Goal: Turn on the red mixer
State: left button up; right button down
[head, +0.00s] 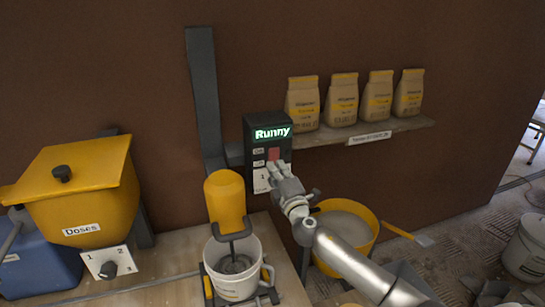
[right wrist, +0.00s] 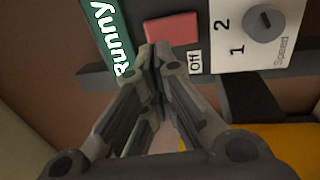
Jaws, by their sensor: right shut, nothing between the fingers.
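The mixer (head: 225,197) has a yellow-orange body, not red, with a stirrer down in a white bucket (head: 238,285) of grey mix. Its dark control box (head: 265,124) shows "Runny" in green. A red button (head: 274,153) sits on the box and also shows in the right wrist view (right wrist: 172,27), beside an "Off" label (right wrist: 195,62) and a speed dial (right wrist: 265,23). My right gripper (head: 275,168) is shut and empty, its fingertips (right wrist: 158,55) at the button's lower edge. I cannot tell whether they touch. My left gripper is out of view.
Several paper bags (head: 341,100) stand on a wall shelf (head: 415,124). A yellow bucket (head: 368,246) is behind my right arm.

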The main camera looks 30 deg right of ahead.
aim_at(270, 154)
jog(key=shift+p+x, duration=0.4)
jog(key=shift+x, duration=1.8)
